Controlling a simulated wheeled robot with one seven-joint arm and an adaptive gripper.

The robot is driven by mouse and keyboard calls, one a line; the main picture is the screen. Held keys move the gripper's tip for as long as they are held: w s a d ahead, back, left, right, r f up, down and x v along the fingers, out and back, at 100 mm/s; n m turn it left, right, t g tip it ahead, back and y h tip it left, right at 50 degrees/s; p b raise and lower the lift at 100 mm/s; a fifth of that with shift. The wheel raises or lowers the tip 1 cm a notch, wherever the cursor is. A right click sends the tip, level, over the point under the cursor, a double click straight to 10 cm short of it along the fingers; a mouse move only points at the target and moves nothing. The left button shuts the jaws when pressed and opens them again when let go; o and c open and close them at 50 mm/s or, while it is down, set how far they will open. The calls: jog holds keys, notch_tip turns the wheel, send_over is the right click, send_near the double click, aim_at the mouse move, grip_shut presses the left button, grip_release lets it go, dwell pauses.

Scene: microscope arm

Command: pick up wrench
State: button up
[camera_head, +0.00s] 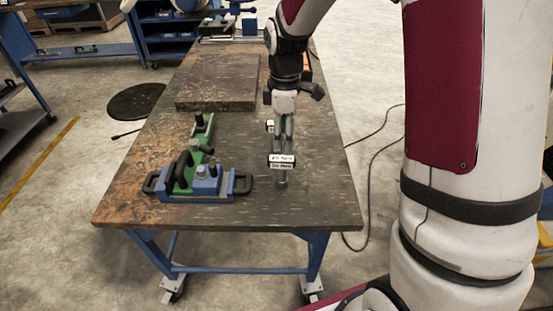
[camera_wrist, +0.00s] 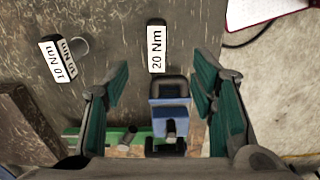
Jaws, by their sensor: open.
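No full wrench shape is plain to see. A piece with a white "20 Nm" label (camera_wrist: 156,48) lies in line with the gap between my fingers in the wrist view, a dark end showing behind the label. A second labelled piece, "10 Nm" (camera_wrist: 60,62), with a grey round end, lies to its left. In the head view, a labelled piece (camera_head: 282,161) shows just below my gripper (camera_head: 283,128), over the right half of the table. In the wrist view my gripper (camera_wrist: 160,75) is open, its green-padded fingers well apart, nothing gripped.
A blue and green fixture (camera_head: 207,183) with black handles stands at the table's front left; its blue block (camera_wrist: 170,120) also shows between my fingers. A thick dark plate (camera_head: 218,85) lies farther back on the worktable (camera_head: 315,205). The table's front right is clear.

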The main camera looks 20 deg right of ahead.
aim_at(283, 160)
notch_tip(283, 160, down, 9)
jog(key=shift+r, duration=0.1)
jog(key=f, duration=0.5)
jog(key=shift+w+a+p, duration=0.15)
jog(key=shift+w+p, duration=0.15)
jog(key=shift+p, duration=0.1)
grip_shut()
